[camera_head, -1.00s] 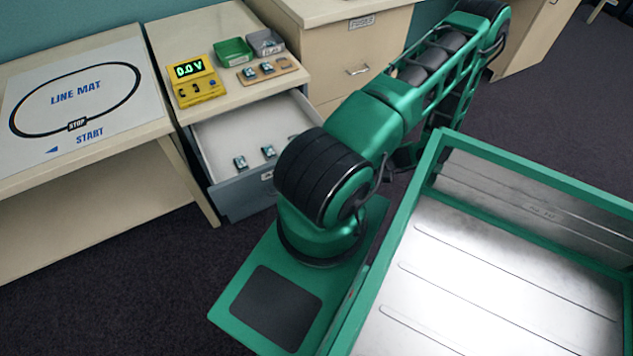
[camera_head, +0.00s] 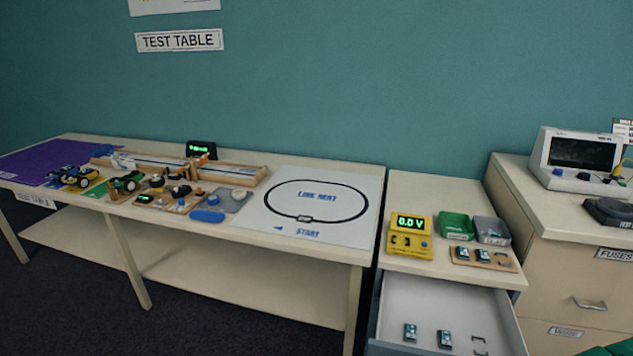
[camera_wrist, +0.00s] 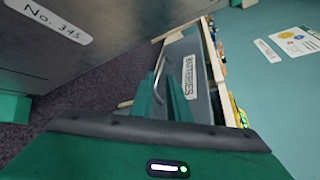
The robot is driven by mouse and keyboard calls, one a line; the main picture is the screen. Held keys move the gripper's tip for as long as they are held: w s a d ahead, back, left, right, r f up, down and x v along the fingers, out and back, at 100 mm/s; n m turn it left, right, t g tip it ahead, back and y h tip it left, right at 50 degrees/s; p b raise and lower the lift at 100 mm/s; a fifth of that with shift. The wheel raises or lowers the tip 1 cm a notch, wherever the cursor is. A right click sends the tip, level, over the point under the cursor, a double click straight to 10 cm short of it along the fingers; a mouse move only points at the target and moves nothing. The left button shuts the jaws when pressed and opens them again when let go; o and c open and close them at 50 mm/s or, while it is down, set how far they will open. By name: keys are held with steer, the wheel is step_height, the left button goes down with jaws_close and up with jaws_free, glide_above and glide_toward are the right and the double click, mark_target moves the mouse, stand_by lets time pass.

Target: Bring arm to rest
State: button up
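My arm is almost wholly out of the head view; only a bit of its green body shows at the bottom right corner. In the wrist view my gripper (camera_wrist: 155,92) has its green fingers close together at the middle of the palm, with nothing seen between them. Beyond the fingers is the front of the drawer (camera_wrist: 194,82), labelled BATTERIES, with a metal handle. The gripper looks apart from the handle. In the head view the same drawer (camera_head: 397,314) stands open, with several small parts lying in it.
A yellow meter (camera_head: 410,238), a green bin (camera_head: 456,227) and a grey bin (camera_head: 491,231) stand on the cabinet top. The test table (camera_head: 330,249) is at left, with a line mat (camera_head: 345,229). A fuses cabinet (camera_head: 545,265) is at right. A dark panel (camera_wrist: 100,60) lies close to the wrist.

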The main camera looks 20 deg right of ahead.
steer(key=w+r+n+g+h, duration=0.25)
steer(key=r+g, duration=0.35)
steer(key=r, duration=0.3)
steer(key=w+r+n+g+h, duration=0.2)
steer(key=w+r+n+g, duration=0.25)
steer(key=r, duration=0.45)
steer(key=a+r+n+h, duration=0.1)
steer(key=a+r+h, duration=0.2)
steer(key=r, duration=0.4)
steer(key=s+a+r+n+h, duration=0.1)
steer(key=a+r+h, duration=0.2)
steer(key=a+r, duration=0.3)
steer(key=shift+s+a+r, duration=0.25)
steer(key=shift+r, duration=0.45)
steer(key=shift+t, duration=0.25)
steer(key=shift+w+a+f, duration=0.25)
steer(key=shift+w+a, duration=0.4)
steer(key=shift+w, duration=0.25)
